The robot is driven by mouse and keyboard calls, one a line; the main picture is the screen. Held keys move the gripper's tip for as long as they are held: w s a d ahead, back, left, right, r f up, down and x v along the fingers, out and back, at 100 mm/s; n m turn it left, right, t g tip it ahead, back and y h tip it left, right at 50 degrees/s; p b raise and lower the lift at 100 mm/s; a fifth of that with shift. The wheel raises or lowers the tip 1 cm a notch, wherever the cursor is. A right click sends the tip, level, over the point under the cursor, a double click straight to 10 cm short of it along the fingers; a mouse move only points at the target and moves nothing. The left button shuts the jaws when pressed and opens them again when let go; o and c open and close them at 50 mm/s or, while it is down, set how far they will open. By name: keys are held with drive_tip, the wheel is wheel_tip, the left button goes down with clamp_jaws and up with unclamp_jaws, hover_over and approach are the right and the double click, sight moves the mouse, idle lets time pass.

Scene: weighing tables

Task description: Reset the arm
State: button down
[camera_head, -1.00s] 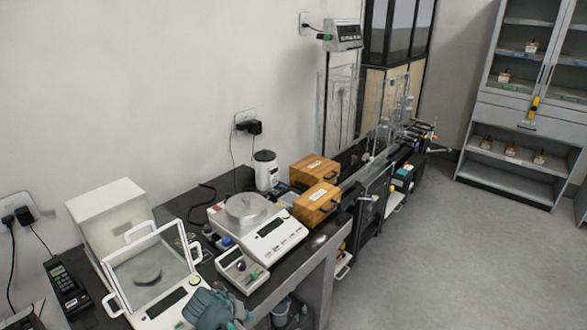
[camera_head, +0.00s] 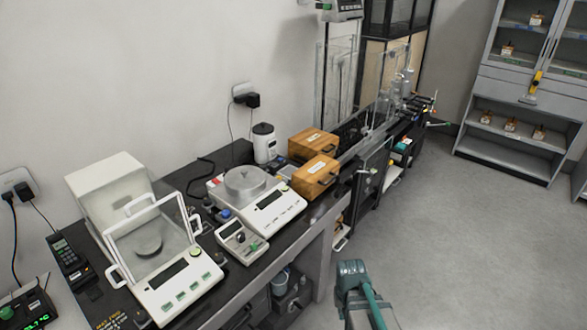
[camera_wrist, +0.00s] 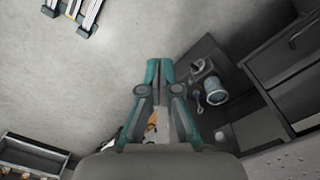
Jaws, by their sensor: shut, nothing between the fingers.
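My gripper shows in the wrist view (camera_wrist: 159,68) with its two teal fingers together and nothing between them. It points toward the grey floor beside the bench. In the head view, my teal and grey arm end (camera_head: 352,270) is at the bottom, right of the bench's front edge and apart from it. The fingertips cannot be made out clearly in the head view.
On the black bench (camera_head: 256,300) stand an analytical balance with a glass shield (camera_head: 178,285), a flat-pan balance (camera_head: 268,222), a small meter (camera_head: 241,240) and two wooden boxes (camera_head: 316,178). A grey cabinet (camera_head: 505,150) stands far right. The floor (camera_head: 450,240) is clear.

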drive_tip(key=s+f+g, duration=0.2)
drive_tip(key=s+f, duration=0.4)
drive_tip(key=s, duration=0.4)
drive_tip(key=s+f+g, duration=0.2)
drive_tip(key=s+f, duration=0.4)
drive_tip(key=s, duration=0.4)
drive_tip(key=s+d+f+g, duration=0.1)
drive_tip(key=s+f+g, duration=0.2)
drive_tip(key=s+f, duration=0.3)
drive_tip(key=s, duration=0.4)
drive_tip(key=shift+f, duration=0.35)
drive_tip(key=shift+d+f, duration=0.1)
drive_tip(key=shift+f, duration=0.05)
